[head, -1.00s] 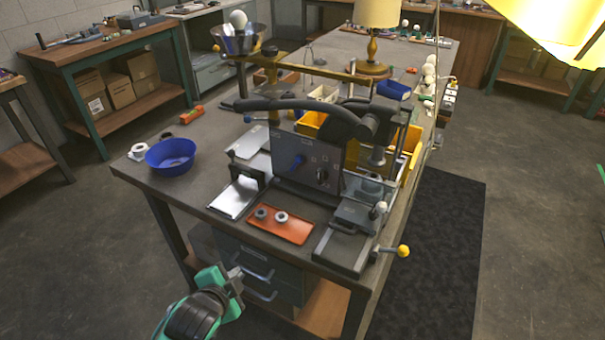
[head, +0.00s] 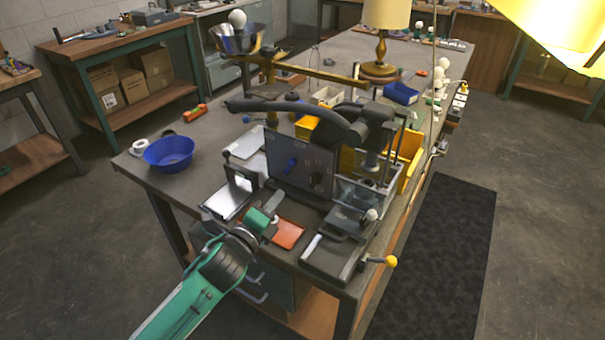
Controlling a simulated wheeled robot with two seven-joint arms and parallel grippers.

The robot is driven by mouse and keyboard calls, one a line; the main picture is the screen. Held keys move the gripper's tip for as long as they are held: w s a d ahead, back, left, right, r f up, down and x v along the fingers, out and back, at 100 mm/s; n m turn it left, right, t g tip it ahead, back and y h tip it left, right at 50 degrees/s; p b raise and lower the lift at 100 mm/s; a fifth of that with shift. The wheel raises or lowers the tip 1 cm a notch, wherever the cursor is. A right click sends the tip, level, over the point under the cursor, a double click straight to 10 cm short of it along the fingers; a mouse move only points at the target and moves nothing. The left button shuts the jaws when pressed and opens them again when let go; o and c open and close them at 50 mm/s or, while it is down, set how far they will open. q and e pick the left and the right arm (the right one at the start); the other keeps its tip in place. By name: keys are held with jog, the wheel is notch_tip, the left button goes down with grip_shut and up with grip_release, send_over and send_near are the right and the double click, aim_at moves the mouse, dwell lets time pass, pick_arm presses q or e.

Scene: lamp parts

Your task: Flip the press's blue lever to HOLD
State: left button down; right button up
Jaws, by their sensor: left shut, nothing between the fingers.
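The press (head: 312,160) stands on the bench, with a dark front panel and a long black handle on top. Its blue lever (head: 291,165) is a small knob on the left part of that panel; the markings are too small to read, so I cannot tell its setting. My left gripper (head: 275,200) is shut and empty. It is in front of the panel, below and a little left of the blue lever, apart from it in the picture. It partly hides the orange tray (head: 289,234). My right gripper is not in view.
A blue bowl (head: 169,153) stands at the bench's left corner. A metal plate (head: 228,199) lies left of my gripper. A grey box-like fixture (head: 331,255) and a yellow-knobbed handle (head: 391,261) are at the front right.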

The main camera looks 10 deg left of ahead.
aim_at(288, 167)
pick_arm(q)
jog(key=shift+s+a, duration=0.1)
